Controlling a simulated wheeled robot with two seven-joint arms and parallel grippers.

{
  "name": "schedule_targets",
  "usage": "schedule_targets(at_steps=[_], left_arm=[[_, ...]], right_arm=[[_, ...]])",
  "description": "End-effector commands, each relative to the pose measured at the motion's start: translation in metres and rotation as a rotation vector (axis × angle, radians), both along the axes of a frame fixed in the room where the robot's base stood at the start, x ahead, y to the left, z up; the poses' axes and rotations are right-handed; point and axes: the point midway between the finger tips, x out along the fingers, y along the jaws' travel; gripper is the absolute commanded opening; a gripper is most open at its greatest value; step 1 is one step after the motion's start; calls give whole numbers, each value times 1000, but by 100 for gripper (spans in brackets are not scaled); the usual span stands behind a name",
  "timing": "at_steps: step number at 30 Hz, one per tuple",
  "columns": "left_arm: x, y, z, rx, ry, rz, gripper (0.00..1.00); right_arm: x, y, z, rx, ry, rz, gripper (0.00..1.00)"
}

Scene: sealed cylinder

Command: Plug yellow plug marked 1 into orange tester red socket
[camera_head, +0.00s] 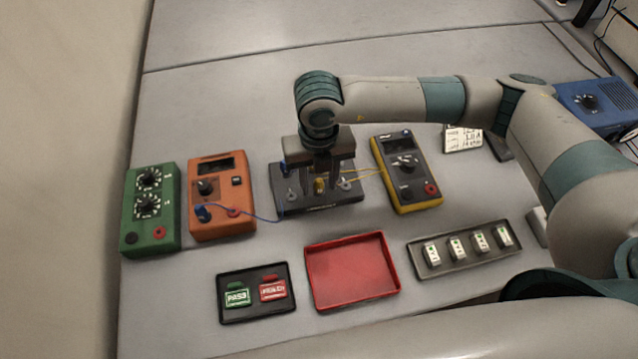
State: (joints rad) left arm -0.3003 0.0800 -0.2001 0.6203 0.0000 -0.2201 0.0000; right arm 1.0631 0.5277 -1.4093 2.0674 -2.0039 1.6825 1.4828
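The orange tester (221,172) stands left of centre. Its red socket (234,212) is at the lower right of its face, bare. A blue plug (202,213) sits at its lower left, with a blue cable running right. A yellow plug (319,186) stands upright on a dark holder (325,203); its mark is too small to read. My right gripper (320,174) points down over the holder, its fingers apart on either side of the yellow plug. Whether they touch it cannot be told. Part of the holder is hidden behind the gripper. My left gripper is not in view.
A green box (151,210) stands close left of the tester. A yellow meter (407,172) stands right of the holder, with yellow cables between them. In front are a card tray (257,311), an empty red tray (352,272) and a tray of several white blocks (465,262).

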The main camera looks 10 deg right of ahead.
Motion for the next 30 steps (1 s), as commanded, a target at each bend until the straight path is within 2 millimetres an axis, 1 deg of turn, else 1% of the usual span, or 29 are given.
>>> schedule_targets(at_steps=[11,12,14,15,16,23,30], left_arm=[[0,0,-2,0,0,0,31],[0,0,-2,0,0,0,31],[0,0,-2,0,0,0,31],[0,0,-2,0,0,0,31],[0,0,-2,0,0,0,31],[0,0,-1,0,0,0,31],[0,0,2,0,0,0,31]], right_arm=[[0,0,0,0,0,0,38],[0,0,0,0,0,0,28],[0,0,0,0,-1,0,14],[0,0,0,0,-1,0,4],[0,0,0,0,-1,0,0],[0,0,1,0,-1,0,0],[0,0,8,1,-1,0,0]])
